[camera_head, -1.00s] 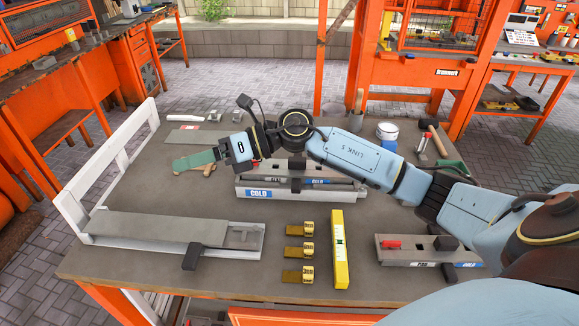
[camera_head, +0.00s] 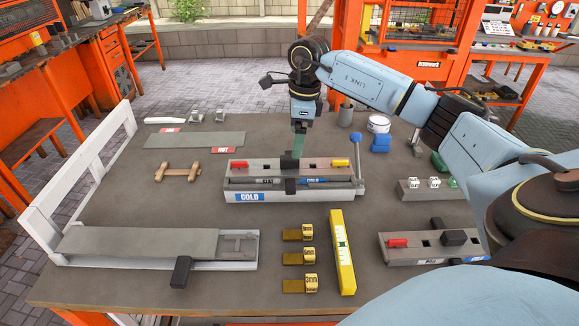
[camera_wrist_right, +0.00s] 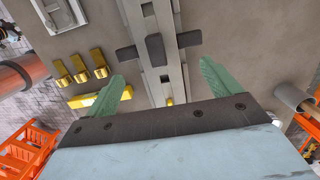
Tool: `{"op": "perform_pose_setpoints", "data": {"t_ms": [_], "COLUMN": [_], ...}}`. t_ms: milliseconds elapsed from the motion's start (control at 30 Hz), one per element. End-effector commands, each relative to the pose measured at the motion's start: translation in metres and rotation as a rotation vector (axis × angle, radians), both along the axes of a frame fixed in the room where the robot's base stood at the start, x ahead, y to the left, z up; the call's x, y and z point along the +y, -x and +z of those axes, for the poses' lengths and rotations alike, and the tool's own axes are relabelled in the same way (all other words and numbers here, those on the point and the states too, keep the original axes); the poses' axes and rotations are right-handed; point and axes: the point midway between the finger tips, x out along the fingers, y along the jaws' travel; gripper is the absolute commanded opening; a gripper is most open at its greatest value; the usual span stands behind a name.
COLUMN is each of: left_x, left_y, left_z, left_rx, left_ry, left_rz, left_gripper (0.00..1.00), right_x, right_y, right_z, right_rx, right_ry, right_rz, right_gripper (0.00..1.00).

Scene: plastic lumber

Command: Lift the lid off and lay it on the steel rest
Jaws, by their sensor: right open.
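A long grey mould (camera_head: 300,194) with a blue COLD label lies in the middle of the bench. Its top piece (camera_head: 258,166) carries a red peg, a yellow peg and a black block (camera_head: 290,162). I take this as the lid; it sits on the mould. My right gripper (camera_head: 299,153), with green fingers, points down just above the black block. In the wrist view the right gripper (camera_wrist_right: 161,72) is open, its fingers apart on either side of the mould, with the black block (camera_wrist_right: 155,50) between and beyond their tips. A flat grey plate (camera_head: 195,148) with red HOT labels lies back left, possibly the steel rest. My left gripper is out of view.
A wooden bar piece (camera_head: 180,172) lies left of the mould. A grey tray with a slab (camera_head: 140,243) and a white rail (camera_head: 85,175) stand at the left. Brass clips (camera_head: 300,257), a yellow level (camera_head: 342,252) and another mould (camera_head: 430,247) lie in front.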

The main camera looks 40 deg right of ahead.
Motion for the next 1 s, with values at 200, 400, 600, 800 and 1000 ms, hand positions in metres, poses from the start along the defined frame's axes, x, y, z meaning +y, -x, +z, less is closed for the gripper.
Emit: {"op": "perform_pose_setpoints", "data": {"t_ms": [200,400,600,800,1000], "left_x": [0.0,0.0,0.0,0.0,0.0], "left_y": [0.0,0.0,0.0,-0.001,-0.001], "left_z": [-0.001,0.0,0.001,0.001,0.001], "left_rx": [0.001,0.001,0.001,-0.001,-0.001], "left_ry": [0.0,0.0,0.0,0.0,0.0], "left_rz": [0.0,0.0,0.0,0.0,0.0], "left_gripper": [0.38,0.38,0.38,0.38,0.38], "right_x": [0.003,0.008,0.015,0.015,0.015], "right_y": [-0.002,-0.003,-0.006,-0.007,-0.007], "right_z": [-0.02,-0.035,-0.065,-0.071,-0.071], "right_rx": [0.001,0.002,0.002,-0.001,-0.001], "right_ry": [-0.001,-0.003,-0.002,-0.001,-0.001], "right_rz": [0.001,0.001,0.0,0.002,0.001], "right_gripper": [0.89,0.89,0.89,0.89,0.73]}}
